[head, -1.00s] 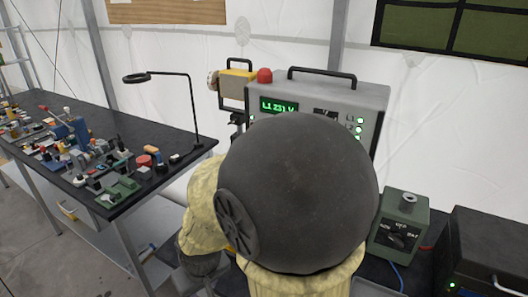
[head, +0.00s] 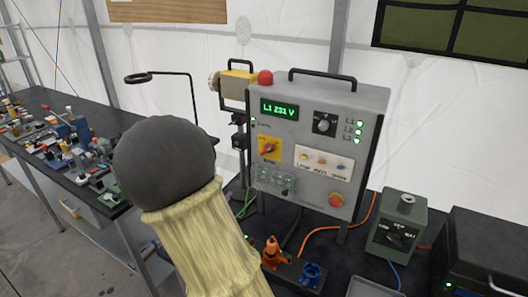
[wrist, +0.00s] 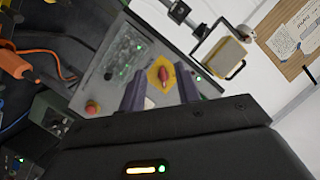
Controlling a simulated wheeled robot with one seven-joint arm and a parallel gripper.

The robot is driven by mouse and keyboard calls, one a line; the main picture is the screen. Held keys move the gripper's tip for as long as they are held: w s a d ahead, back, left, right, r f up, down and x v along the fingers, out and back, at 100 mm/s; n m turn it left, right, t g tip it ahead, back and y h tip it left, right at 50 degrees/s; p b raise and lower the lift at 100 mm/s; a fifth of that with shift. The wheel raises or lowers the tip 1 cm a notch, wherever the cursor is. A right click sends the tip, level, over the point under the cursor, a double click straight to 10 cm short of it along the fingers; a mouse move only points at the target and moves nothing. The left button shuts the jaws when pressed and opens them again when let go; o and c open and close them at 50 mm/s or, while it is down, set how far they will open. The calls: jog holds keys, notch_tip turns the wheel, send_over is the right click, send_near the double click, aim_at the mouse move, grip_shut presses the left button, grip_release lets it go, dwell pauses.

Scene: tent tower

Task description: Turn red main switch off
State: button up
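The red main switch (head: 268,148) is a small rotary handle on a yellow plate, on the front left of a grey control box (head: 337,103). In the head view its handle is tilted, its right end higher. In the wrist view the red switch (wrist: 164,73) shows beyond and between my two dark fingers. My gripper (wrist: 161,80) is open and empty, with a finger on either side of the switch in the picture. I see no contact. My gripper is hidden behind my arm in the head view. The box display (head: 279,109) is lit green, reading L1 231 V.
A red round button (head: 335,200), a black knob (head: 324,123) and a white panel of small switches (head: 324,163) share the box front. Orange and blue plugs (head: 312,275) stand before it. A green box (head: 398,226) is at right, a cluttered bench (head: 150,102) at left.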

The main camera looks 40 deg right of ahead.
aim_at(267, 151)
jog(key=s+d+r+m+g+h, duration=0.1)
jog(key=m+h, duration=0.1)
jog(key=s+d+r+m+g+h, duration=0.1)
jog(key=s+r+h, duration=0.1)
jog(key=shift+d+r+m, duration=0.15)
jog(key=shift+d+m, duration=0.05)
jog(key=shift+m, duration=0.2)
jog(key=shift+w+d, duration=0.1)
jog(key=shift+d, duration=0.05)
jog(key=p+x, duration=0.2)
jog(key=x, duration=0.6)
jog(key=p+x, duration=0.3)
jog(key=x, duration=0.6)
jog(key=shift+s+d+r, duration=0.15)
jog(key=shift+s+r, duration=0.05)
grip_shut()
